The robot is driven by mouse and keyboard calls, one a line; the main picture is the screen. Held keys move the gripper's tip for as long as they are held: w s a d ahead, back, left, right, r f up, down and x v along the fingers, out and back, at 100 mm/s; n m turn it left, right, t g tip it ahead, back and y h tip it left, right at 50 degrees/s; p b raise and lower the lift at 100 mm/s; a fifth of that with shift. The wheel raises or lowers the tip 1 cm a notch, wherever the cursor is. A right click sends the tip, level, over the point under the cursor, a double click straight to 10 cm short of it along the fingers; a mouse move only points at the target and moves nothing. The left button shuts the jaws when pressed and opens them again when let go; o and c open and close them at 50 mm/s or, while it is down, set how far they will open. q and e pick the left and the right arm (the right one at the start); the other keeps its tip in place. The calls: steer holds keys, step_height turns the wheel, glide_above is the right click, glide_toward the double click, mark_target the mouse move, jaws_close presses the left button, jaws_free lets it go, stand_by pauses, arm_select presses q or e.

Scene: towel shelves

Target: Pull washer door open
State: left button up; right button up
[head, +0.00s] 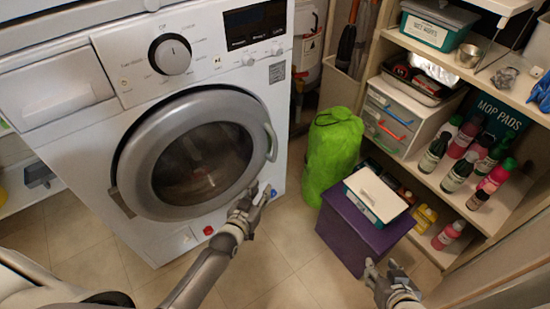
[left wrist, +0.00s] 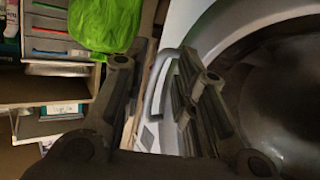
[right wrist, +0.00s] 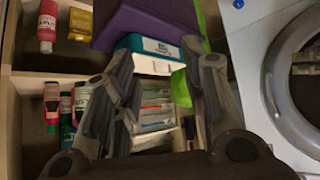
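The white washer (head: 120,70) stands at the left in the head view. Its round grey door (head: 135,165) looks closed, with a dark glass window. The curved door handle (head: 272,143) is on the door's right side. My left gripper (head: 256,196) is just below and in front of the handle, near the door's lower right. In the left wrist view its fingers (left wrist: 168,55) are apart, and the handle (left wrist: 158,90) shows between them; I cannot tell whether they touch. My right gripper (head: 383,270) is low at the right, away from the washer. Its fingers (right wrist: 160,60) are apart and empty.
A green bag (head: 332,155) stands right of the washer. A purple box (head: 355,235) with a white-lidded container (head: 375,195) on top is beside it. Shelves (head: 500,95) with bottles and bins line the right. Tiled floor (head: 270,260) is free before the washer.

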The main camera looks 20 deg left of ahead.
mark_target(274, 148)
arm_select(q)
steer(key=w+r+t+b, duration=0.1)
steer(key=w+r, duration=0.1)
steer(key=w, duration=0.1)
steer(key=w+r+t+b, duration=0.1)
steer(key=w+r+b, duration=0.1)
steer(key=w, duration=0.1)
steer(key=w+r+t+b, duration=0.1)
steer(key=w+r+b, duration=0.1)
steer(key=w, duration=0.1)
steer(key=shift+w+r, duration=0.15)
steer(key=shift+r, duration=0.25)
steer(key=w+b, duration=0.1)
steer(key=w, duration=0.3)
steer(key=shift+w+d+b, duration=0.15)
steer(key=shift+w+b, duration=0.05)
steer(key=shift+b, duration=0.2)
steer(key=shift+w, duration=0.5)
arm_select(e)
steer(key=w+a+r+t+y, duration=0.1)
steer(key=r+t, duration=0.4)
steer(key=r, duration=0.5)
steer(key=w+a+r+t+y, duration=0.2)
steer(key=w+r+t, duration=0.2)
steer(key=r, duration=0.7)
steer(key=shift+a+r+t, duration=0.25)
steer(key=shift+r+t, duration=0.05)
steer(key=shift+t, duration=0.7)
arm_select(q)
jaws_close()
